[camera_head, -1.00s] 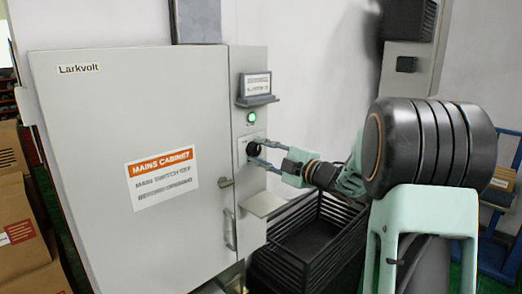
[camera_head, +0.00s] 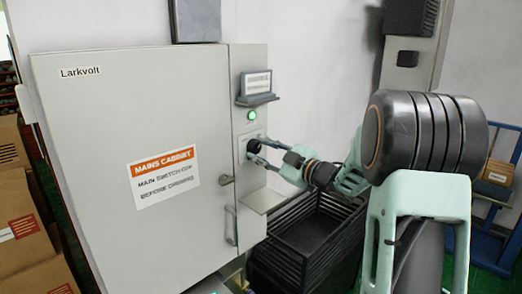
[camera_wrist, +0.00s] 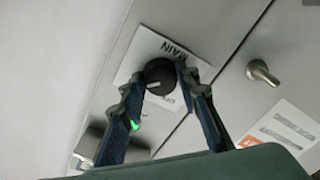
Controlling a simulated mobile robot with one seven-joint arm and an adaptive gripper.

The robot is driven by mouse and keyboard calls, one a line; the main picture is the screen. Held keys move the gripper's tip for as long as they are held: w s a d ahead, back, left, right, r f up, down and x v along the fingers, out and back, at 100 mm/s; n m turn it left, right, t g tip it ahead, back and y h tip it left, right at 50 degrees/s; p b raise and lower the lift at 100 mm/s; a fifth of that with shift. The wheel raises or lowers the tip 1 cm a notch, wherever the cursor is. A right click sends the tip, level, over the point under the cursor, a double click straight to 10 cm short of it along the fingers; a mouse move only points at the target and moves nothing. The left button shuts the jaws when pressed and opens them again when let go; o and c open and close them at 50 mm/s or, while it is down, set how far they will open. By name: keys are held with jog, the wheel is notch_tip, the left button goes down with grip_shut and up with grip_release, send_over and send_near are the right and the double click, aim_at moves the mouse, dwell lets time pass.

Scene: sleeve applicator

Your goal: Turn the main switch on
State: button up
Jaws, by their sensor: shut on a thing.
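The main switch is a round black rotary knob (camera_wrist: 158,76) on a pale plate marked MAIN (camera_wrist: 150,48). A white pointer line shows on the knob. In the head view the switch (camera_head: 243,150) sits on the narrow right part of the grey cabinet, below a lit green lamp (camera_head: 251,115). My gripper (camera_head: 257,151) reaches in from the right. In the wrist view its two fingers (camera_wrist: 157,84) lie on either side of the knob, shut on it. The fingers hide parts of the plate and its lettering, and the switch position cannot be read.
The cabinet door (camera_head: 100,110) carries an orange mains warning label (camera_head: 163,176) and a small handle (camera_head: 226,180). A small shelf (camera_head: 262,200) juts out below the switch. Black crates (camera_head: 310,240) stand under my arm. Cardboard boxes (camera_head: 20,215) stand at the left.

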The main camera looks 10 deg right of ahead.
jog(key=o, duration=1.2)
jog(key=shift+c, duration=0.2)
jog(key=shift+s, duration=0.1)
jog(key=v, duration=1.2)
